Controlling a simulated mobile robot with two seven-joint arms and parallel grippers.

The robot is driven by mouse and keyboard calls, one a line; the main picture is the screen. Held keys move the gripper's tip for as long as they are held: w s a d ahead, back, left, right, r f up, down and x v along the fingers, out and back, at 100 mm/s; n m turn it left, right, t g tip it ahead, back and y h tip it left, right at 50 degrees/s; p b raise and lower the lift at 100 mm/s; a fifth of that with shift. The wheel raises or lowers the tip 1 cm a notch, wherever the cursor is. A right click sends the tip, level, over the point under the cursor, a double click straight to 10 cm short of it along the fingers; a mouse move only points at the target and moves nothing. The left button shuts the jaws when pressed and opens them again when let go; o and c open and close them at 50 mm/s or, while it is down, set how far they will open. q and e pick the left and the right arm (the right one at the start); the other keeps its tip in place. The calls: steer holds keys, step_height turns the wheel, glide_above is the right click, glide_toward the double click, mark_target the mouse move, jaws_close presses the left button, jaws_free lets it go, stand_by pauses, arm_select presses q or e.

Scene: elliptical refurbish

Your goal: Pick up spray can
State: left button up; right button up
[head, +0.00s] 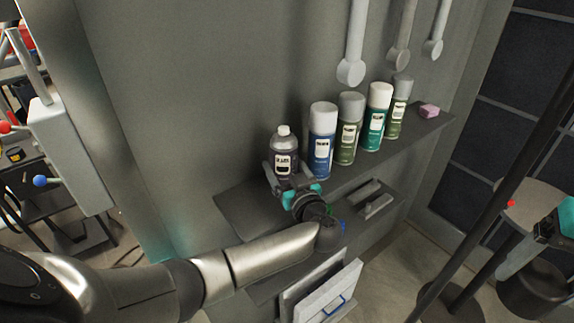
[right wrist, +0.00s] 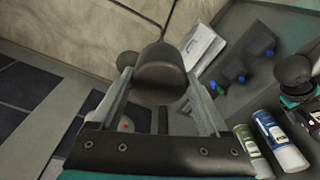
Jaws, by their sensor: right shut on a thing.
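Several spray cans stand upright in a row on a grey wall shelf in the head view: blue (head: 322,142), green (head: 347,130), teal (head: 374,120) and another green one (head: 400,105). A dark purple bottle with a pale cap (head: 284,150) stands at the row's left end. My left gripper (head: 287,178) has its fingers at this bottle's lower part; their grip is unclear. My right gripper (head: 522,262), at the right edge, is shut on a dark rounded object (right wrist: 162,75), seen between its fingers in the right wrist view.
The shelf (head: 240,200) has bare room before the bottle. A pink block (head: 429,111) lies at its far right end. A dark pole (head: 490,180) and a round stool (head: 535,205) stand at right.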

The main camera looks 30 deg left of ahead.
arm_select(q)
steer(key=c, duration=0.5)
steer(key=shift+r, duration=0.15)
